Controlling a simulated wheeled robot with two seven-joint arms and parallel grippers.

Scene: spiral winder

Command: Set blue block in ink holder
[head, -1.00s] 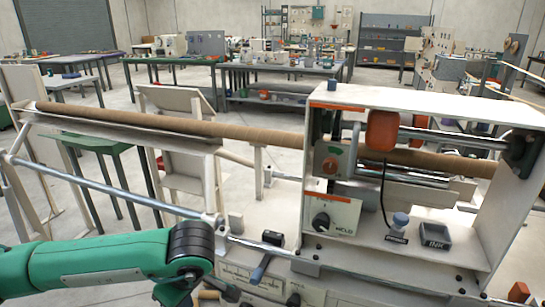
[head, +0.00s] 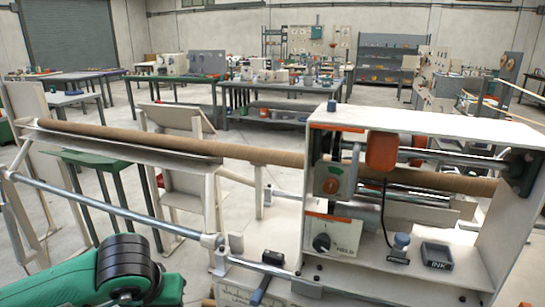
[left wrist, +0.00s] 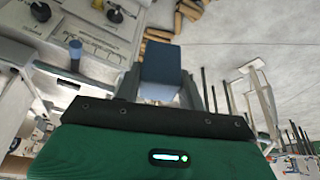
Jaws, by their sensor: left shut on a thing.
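In the left wrist view, a blue block (left wrist: 161,64) sits between the two grey fingers of my left gripper (left wrist: 163,78), which is shut on it. In the head view only my green and black left arm shows at the lower left; its gripper and the block are out of that frame. The ink holder, a small dark open tray marked INK (head: 437,265), stands on the white shelf of the winder at the right. It looks empty. My right gripper is in neither view.
The winder's white frame (head: 435,121) encloses that shelf from above and at the sides. A long brown tube (head: 170,145) and a steel rail (head: 100,207) run left from it.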

